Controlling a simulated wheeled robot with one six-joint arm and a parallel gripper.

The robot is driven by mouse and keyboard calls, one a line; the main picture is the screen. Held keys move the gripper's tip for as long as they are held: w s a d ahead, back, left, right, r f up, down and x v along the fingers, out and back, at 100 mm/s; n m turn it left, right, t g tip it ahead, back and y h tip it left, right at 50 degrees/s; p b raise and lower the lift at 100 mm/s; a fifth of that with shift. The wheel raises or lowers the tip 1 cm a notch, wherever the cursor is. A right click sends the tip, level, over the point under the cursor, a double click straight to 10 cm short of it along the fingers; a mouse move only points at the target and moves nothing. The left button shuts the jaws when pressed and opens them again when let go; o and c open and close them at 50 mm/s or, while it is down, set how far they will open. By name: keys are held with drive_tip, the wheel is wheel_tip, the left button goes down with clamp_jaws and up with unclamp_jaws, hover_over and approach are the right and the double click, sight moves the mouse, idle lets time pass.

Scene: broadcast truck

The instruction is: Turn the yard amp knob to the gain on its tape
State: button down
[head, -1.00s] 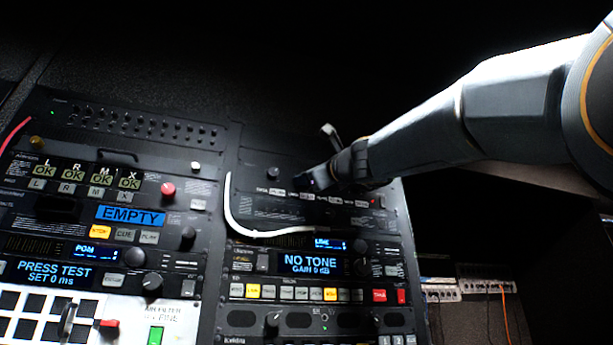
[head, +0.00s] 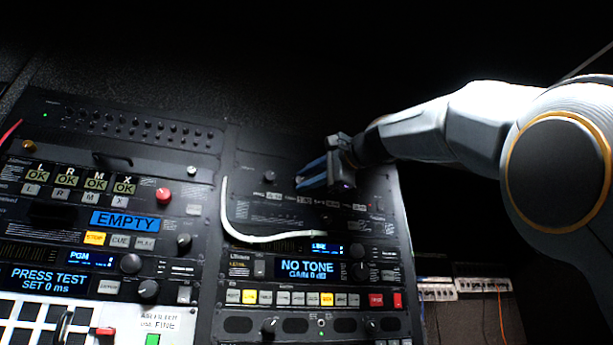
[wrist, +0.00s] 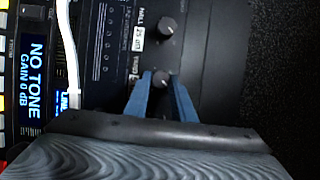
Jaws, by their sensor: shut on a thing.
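My gripper (wrist: 161,75) has its two blue fingers shut on a small dark knob (wrist: 162,80) with a pale pointer mark in the wrist view. The label beside this knob seems to read YARD (wrist: 134,72), and its tape is mostly hidden by a finger. In the head view my gripper (head: 298,178) is at the upper amp panel (head: 250,155), and it hides the held knob. A display (head: 307,268) below reads NO TONE, GAIN 0 dB; it also shows in the wrist view (wrist: 35,78).
A second knob (wrist: 167,28), labelled HALL with a tape that seems to read 25 dB, sits close beside the held one. A white cable (head: 226,215) loops across the panel below. Buttons and other knobs crowd the lower and left racks.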

drive_tip(key=n+g+h, duration=0.1)
drive_tip(key=n, duration=0.2)
drive_tip(key=shift+w+r, duration=0.1)
drive_tip(key=shift+a+n+h, duration=0.1)
drive_tip(key=shift+n+h, duration=0.4)
drive_tip(key=shift+n, duration=0.7)
drive_tip(key=shift+n+g, duration=0.3)
drive_tip(key=c, duration=1.5)
unclamp_jaws()
drive_tip(key=shift+r, duration=0.1)
drive_tip(key=b+v, duration=0.1)
drive_tip(key=v, duration=0.7)
drive_tip(key=shift+a, duration=0.1)
